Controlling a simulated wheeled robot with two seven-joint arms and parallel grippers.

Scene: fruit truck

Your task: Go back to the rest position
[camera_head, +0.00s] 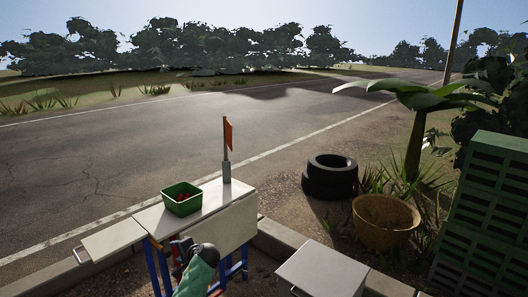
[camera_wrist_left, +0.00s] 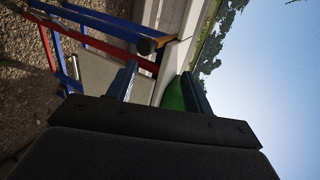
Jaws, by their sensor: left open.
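My left gripper (camera_head: 181,250) is at the near side of the white table (camera_head: 218,198), just below and in front of the green crate. In the left wrist view the two fingers of the left gripper (camera_wrist_left: 163,87) stand apart with nothing held between them. The green crate (camera_head: 181,207) sits on the table with red fruit (camera_head: 181,197) inside. Part of the green crate also shows beyond the fingers in the left wrist view (camera_wrist_left: 173,96). My right gripper is in neither view.
The table's blue and red frame (camera_wrist_left: 98,22) is close to the left gripper. An orange flag (camera_head: 228,134) stands on the table. A grey-white box top (camera_head: 322,270) is at the front right. Tires (camera_head: 330,182), a basket (camera_head: 385,230) and green crates (camera_head: 490,210) stand at the right.

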